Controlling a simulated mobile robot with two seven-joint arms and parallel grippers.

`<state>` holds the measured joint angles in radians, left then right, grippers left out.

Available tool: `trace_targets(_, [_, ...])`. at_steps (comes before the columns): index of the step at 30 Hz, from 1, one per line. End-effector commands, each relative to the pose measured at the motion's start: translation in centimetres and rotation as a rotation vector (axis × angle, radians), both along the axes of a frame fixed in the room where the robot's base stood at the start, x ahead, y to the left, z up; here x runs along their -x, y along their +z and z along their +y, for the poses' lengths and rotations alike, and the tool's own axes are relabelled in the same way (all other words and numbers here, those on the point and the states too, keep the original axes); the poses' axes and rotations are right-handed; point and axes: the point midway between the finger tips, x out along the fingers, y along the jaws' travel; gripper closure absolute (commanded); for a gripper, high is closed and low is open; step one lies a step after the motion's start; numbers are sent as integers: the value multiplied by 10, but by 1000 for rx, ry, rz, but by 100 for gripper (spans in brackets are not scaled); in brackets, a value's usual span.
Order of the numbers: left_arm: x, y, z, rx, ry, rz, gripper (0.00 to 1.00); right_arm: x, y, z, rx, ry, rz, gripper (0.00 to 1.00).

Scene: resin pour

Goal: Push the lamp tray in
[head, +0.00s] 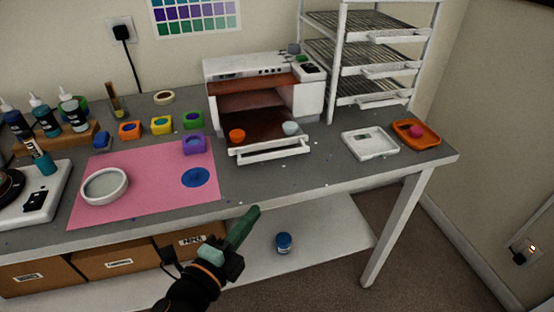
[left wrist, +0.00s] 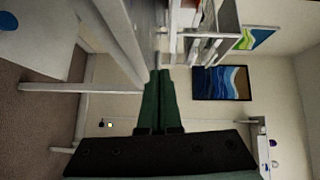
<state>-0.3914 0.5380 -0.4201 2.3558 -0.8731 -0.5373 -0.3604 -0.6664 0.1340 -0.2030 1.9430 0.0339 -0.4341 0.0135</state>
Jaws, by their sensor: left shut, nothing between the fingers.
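The lamp (head: 310,98) is a white box with an open front, standing at the back of the bench. Its tray (head: 272,149) is pulled out toward the front, with a white front and handle. An orange cup (head: 237,136) and a pale cup (head: 290,128) sit on the tray. My left gripper (head: 254,211) is shut and empty, with green fingers. It is in front of the bench edge, below and nearer than the tray, and touches nothing I can see. Its closed fingers also show in the left wrist view (left wrist: 160,76). My right gripper is not in view.
A pink mat (head: 140,205) with a white ring dish (head: 104,186) and a purple mould (head: 194,144) lies left of the tray. A white tray (head: 369,143) and an orange tray (head: 428,141) lie right, below a tall rack (head: 335,60). A blue jar (head: 284,242) stands on the lower shelf.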

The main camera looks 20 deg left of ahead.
Motion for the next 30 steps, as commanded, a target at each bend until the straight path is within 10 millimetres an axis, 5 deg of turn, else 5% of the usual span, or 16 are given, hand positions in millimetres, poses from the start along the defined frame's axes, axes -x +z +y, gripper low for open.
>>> trace_targets(3, [-1, 21, -2, -70, -14, -60, 100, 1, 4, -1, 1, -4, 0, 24])
trace_targets(8, [-11, 23, -4, -79, -14, -70, 100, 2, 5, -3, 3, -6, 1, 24])
trace_targets(25, [-99, 23, -21, -75, -13, -66, 100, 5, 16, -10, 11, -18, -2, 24])
trace_targets(30, [-120, 21, -6, -78, -12, -65, 100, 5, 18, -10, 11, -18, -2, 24])
